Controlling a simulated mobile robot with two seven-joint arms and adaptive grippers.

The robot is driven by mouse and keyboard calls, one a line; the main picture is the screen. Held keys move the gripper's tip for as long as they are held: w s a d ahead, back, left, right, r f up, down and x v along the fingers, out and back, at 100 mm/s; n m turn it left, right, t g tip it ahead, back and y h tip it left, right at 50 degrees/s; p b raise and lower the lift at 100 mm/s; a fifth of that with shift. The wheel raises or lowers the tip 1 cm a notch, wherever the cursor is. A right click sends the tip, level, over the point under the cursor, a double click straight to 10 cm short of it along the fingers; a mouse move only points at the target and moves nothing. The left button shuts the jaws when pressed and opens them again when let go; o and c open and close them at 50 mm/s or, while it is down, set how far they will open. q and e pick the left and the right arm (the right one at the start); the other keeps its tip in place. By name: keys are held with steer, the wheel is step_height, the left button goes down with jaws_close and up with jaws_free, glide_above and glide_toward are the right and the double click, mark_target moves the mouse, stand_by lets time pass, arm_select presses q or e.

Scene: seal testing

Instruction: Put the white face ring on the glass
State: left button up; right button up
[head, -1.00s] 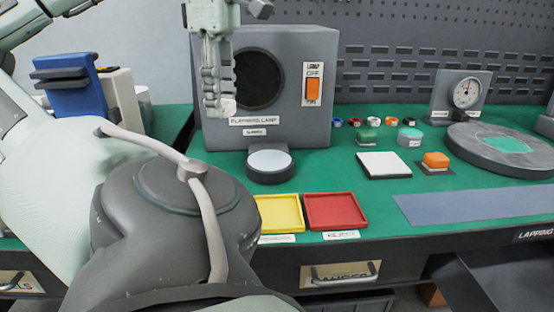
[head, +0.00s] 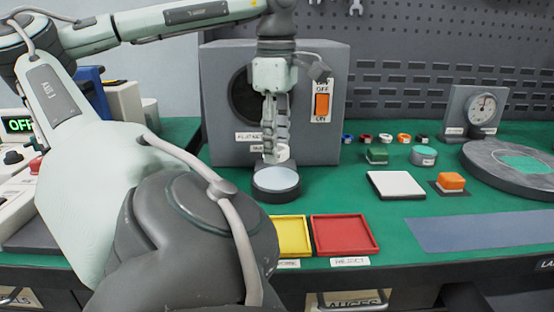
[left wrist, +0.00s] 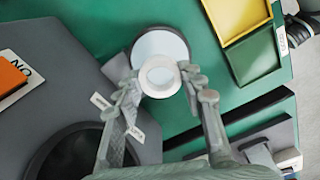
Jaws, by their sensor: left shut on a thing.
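My left gripper (head: 274,158) is shut on the white face ring (head: 284,153) and holds it just above the glass (head: 276,179), a pale round disc in a dark base. In the left wrist view the ring (left wrist: 160,93) sits between the fingertips of my gripper (left wrist: 163,84). There it overlaps the near edge of the glass (left wrist: 160,42), with most of the disc showing beyond it. The ring looks clear of the glass, though the gap is hard to judge. My right gripper is not in view.
The grey lamp box (head: 325,140) stands right behind the glass. A yellow tray (head: 293,254) and a red tray (head: 345,252) lie in front. Several small coloured rings (head: 385,138), a white square plate (head: 396,185) and an orange block (head: 451,182) are to the right.

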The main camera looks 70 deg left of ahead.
mark_target(277, 177)
arm_select(q)
steer(key=shift+f, duration=2)
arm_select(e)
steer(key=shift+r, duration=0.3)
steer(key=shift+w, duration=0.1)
arm_select(q)
steer(key=shift+f+b, duration=0.15)
steer(key=shift+b, duration=0.2)
steer(key=o, duration=1.2)
steer(key=shift+o, duration=0.2)
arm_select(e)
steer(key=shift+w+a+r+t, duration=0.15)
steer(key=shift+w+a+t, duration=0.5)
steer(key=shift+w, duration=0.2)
